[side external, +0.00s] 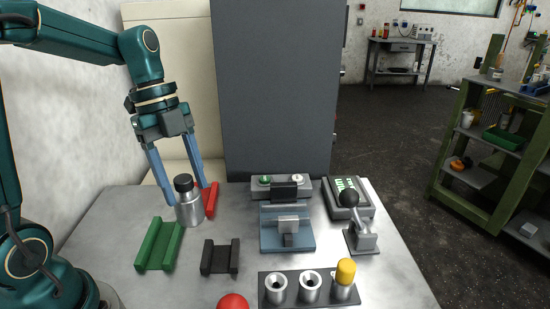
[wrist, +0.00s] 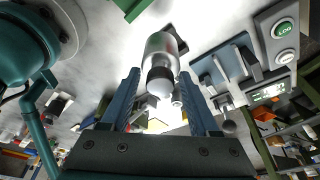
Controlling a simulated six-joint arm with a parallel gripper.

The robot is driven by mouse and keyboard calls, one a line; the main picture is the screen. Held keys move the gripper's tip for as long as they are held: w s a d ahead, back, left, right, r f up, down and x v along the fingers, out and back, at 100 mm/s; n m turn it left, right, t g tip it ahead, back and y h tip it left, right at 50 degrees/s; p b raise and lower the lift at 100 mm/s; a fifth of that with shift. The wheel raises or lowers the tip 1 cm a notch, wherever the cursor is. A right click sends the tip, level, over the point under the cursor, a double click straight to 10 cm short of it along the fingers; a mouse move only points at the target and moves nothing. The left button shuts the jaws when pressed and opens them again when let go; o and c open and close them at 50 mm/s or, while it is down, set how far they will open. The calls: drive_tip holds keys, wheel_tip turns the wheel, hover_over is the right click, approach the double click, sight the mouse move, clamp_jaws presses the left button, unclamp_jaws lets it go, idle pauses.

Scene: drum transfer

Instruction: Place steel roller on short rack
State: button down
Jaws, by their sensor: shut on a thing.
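The steel roller (side external: 189,213) is a silvery upright cylinder with a black top. My gripper (side external: 187,198) points down with its blue fingers on either side of the roller and is shut on it. In the wrist view the roller (wrist: 161,48) lies between the fingertips (wrist: 163,75). I cannot tell whether its base touches the table. A short dark rack (side external: 220,258) sits in front and to the right of the roller, and it looks empty. A longer green rack (side external: 158,246) is at the front left, also empty. A red rack (side external: 211,196) stands right behind the roller, partly hidden.
A block with holes (side external: 293,304) and a yellow-capped peg (side external: 345,273) is at the front. A red knob (side external: 233,301) is beside it. A blue-grey fixture (side external: 287,232), a button box (side external: 281,183) and a black-knobbed lever (side external: 357,232) fill the right side.

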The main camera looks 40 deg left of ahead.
drive_tip(key=w+d+f, duration=0.2)
drive_tip(key=d+f, duration=0.2)
drive_tip(key=f, duration=0.3)
drive_tip(key=shift+d, duration=0.25)
drive_tip(key=shift+c, duration=0.7)
unclamp_jaws()
drive_tip(key=shift+f, duration=0.1)
